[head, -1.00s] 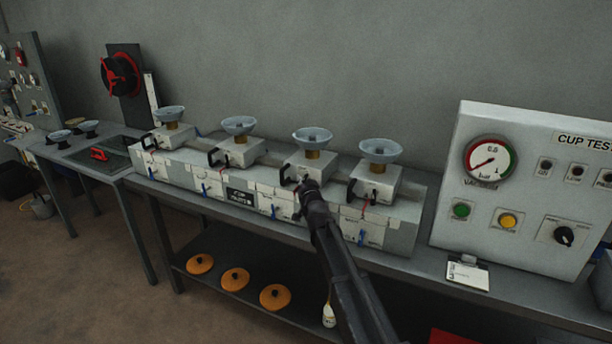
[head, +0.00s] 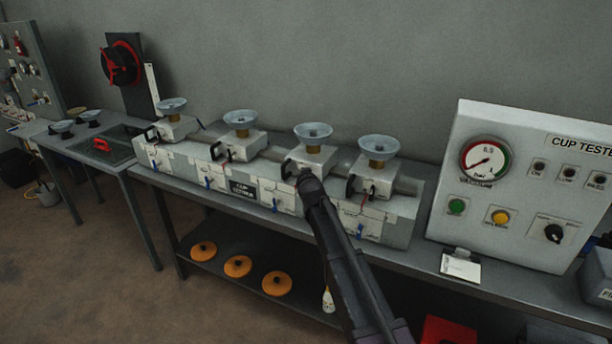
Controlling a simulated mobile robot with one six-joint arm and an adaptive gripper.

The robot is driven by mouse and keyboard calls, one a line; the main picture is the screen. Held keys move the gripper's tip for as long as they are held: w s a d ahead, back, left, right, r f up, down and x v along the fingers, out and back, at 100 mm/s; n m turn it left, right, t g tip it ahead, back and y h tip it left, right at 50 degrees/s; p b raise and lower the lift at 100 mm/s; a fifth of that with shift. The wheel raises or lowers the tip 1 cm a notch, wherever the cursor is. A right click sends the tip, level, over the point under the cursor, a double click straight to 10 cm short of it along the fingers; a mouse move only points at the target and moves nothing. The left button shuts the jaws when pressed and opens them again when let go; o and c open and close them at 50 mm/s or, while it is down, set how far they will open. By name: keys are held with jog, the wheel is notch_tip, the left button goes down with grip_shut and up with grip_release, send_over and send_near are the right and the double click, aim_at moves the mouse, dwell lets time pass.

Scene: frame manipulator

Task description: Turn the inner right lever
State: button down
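A long grey manifold frame (head: 195,172) on the bench carries a row of square units, each topped by a grey suction cup with a black handle at its left. The third unit from the left, the inner right one, has its cup (head: 313,131) upright and its black handle (head: 288,168) partly in view. A small blue lever (head: 275,204) hangs on the frame's front below it. My gripper (head: 307,178) is in front of this third unit and hides part of its front. The fingers are too dark and small to tell open from shut, or whether they touch anything.
The outer right unit (head: 383,178) stands close to the right of my gripper. A cup test panel (head: 520,185) with gauge and knob stands farther right. A clipboard (head: 460,267) lies before it. Orange discs (head: 238,266) lie on the lower shelf. A side table (head: 65,150) stands at left.

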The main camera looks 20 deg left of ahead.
jog(key=shift+f, duration=0.1)
jog(key=c, duration=0.6)
grip_release()
jog(key=shift+f, duration=0.1)
jog(key=shift+r, duration=0.25)
